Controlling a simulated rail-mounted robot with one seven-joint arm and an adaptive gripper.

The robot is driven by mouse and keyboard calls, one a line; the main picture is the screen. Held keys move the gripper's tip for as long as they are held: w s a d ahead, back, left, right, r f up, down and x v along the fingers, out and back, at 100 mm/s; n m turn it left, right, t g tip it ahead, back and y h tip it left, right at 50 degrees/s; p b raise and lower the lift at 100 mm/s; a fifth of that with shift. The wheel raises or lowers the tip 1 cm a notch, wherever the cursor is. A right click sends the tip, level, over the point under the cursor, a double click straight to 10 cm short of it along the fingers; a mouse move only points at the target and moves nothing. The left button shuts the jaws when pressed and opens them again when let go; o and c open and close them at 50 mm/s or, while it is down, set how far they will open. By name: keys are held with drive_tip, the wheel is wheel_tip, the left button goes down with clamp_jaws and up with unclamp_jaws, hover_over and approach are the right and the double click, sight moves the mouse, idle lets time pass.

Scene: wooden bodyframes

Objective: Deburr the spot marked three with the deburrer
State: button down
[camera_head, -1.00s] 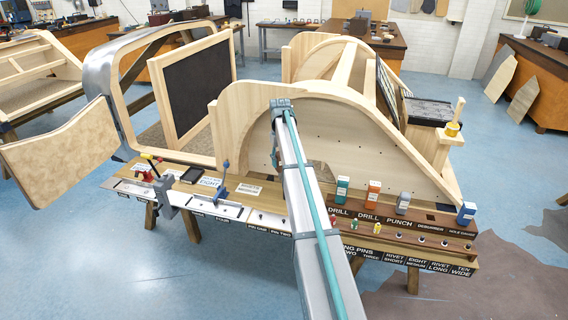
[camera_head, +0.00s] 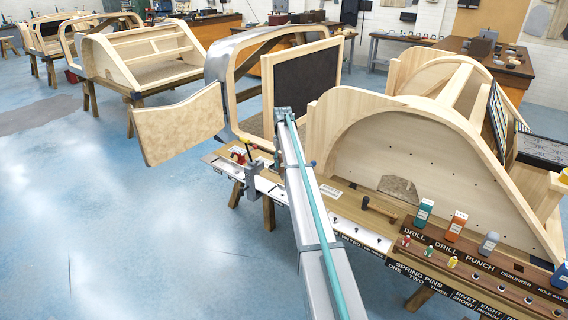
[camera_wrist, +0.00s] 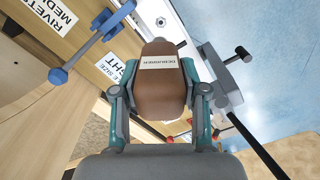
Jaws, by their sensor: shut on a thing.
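The deburrer (camera_wrist: 161,90), a brown tool with a white label reading "DEBURRER", fills the middle of the wrist view. My gripper (camera_wrist: 160,86) is shut on it, with one teal-and-grey finger on each side. In the head view my arm reaches up to the front of the wooden bodyframe, and its own links hide the gripper and deburrer. The bodyframe (camera_head: 385,120) has a curved side panel with several small dark holes. I cannot make out a spot marked three on it.
A grey clamp-like tool (camera_wrist: 222,72) with a dark rod and a blue-handled tool (camera_wrist: 85,50) are close by in the wrist view. A tool ledge (camera_head: 362,232) runs along the front. Several bottle-like tools, including a teal one (camera_head: 424,213), stand at right. Open blue floor lies left.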

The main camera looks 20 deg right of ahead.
sight(282, 177)
drive_tip(key=shift+w+a+f, duration=0.1)
drive_tip(key=shift+f, duration=0.2)
drive_tip(key=shift+f+b, duration=1.65)
drive_tip(key=shift+f, duration=2.35)
drive_tip(key=shift+f, duration=0.5)
drive_tip(key=n, duration=0.6)
drive_tip(key=m+p, duration=0.1)
drive_tip(key=m, duration=0.8)
drive_tip(key=shift+m, duration=0.4)
drive_tip(key=shift+r+p, duration=0.1)
drive_tip(key=shift+p, duration=0.2)
